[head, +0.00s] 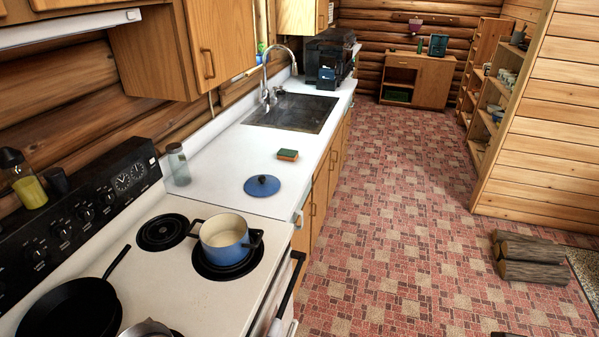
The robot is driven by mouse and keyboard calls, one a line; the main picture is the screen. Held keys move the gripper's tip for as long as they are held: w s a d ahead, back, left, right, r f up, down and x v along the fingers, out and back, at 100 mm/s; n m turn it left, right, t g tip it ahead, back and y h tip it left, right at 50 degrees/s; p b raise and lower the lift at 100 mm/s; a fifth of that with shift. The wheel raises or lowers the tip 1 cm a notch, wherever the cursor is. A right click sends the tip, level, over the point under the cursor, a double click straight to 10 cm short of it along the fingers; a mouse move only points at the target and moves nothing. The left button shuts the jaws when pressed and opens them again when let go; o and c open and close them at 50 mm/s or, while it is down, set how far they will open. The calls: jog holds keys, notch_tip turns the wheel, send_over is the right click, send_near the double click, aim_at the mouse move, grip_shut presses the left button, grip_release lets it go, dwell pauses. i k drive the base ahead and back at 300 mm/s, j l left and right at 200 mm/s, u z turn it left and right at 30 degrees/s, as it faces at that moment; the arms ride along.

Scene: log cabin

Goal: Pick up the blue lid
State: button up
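The blue lid (262,186) lies flat on the white counter, between the stove and the sink. It is round, with a small dark knob in its middle. A blue pot (225,242) with a pale inside stands uncovered on a stove burner, nearer than the lid. My gripper does not show clearly in the head view; a small dark shape at the bottom edge is too cut off to tell.
A green and orange sponge (288,155) lies behind the lid, and a glass jar (179,164) stands left of it. The stove (185,285) holds a black skillet (70,308). The sink (291,112) is farther back. Cut logs (532,259) lie on the otherwise open floor (400,230).

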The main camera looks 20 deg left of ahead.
aim_at(261, 185)
jog(key=i+l, duration=0.1)
jog(key=i, duration=0.45)
jog(key=i+u, duration=0.1)
jog(key=i, duration=0.45)
jog(key=i+l, duration=0.2)
jog(key=i, duration=0.35)
jog(key=i+j+u, duration=0.1)
jog(key=u, duration=0.35)
jog(key=i+u, duration=0.4)
jog(key=i+l+u, duration=0.1)
jog(key=u, duration=0.35)
jog(key=i+l+u, duration=0.15)
jog(key=u, duration=0.25)
jog(key=i+u, duration=0.35)
jog(key=i+l+u, duration=0.2)
jog(key=u, duration=0.2)
